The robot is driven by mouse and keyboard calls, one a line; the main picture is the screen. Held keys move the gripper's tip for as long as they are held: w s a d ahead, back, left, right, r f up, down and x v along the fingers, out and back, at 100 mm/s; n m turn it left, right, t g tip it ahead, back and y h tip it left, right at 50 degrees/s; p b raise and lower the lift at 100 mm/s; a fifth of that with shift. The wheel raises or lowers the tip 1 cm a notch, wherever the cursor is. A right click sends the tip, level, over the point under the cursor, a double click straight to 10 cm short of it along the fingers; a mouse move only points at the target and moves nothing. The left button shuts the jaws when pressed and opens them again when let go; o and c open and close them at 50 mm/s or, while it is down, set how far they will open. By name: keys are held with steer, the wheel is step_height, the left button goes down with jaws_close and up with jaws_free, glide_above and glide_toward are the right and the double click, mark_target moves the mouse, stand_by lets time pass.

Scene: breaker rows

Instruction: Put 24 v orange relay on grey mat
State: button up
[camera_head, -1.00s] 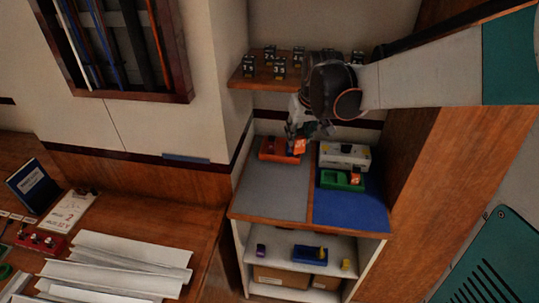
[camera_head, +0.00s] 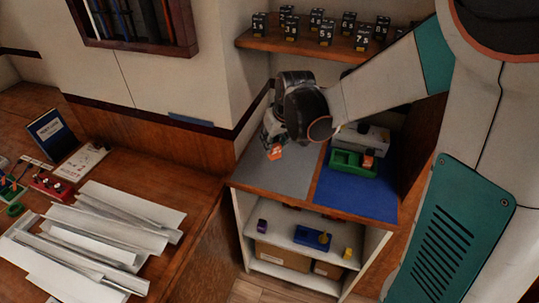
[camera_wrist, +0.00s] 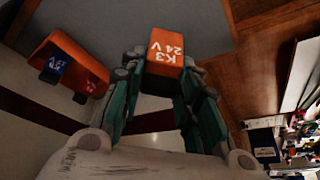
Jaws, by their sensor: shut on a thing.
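An orange relay marked "K3 24 V" (camera_wrist: 165,52) is between the fingertips of my gripper (camera_wrist: 163,72), which is shut on it. In the head view the same orange relay (camera_head: 275,153) shows below my gripper (camera_head: 272,140), over the grey mat (camera_head: 290,182). Whether it touches the mat I cannot tell. The grey mat also fills the upper part of the wrist view (camera_wrist: 110,22). An orange tray (camera_wrist: 85,62) holding a dark blue piece lies beside my gripper in the wrist view; my gripper and wrist hide it in the head view.
Right of the grey mat is a blue mat (camera_head: 350,192) with a green tray (camera_head: 345,162) holding another orange relay (camera_head: 368,160), and a white box (camera_head: 362,138) behind. A shelf above (camera_head: 300,42) carries several black blocks. The front of the grey mat is clear.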

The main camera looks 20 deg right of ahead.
steer(key=shift+f+b, duration=1.2)
steer(key=shift+f, duration=2.7)
steer(key=shift+f, duration=0.1)
steer(key=o, duration=1.1)
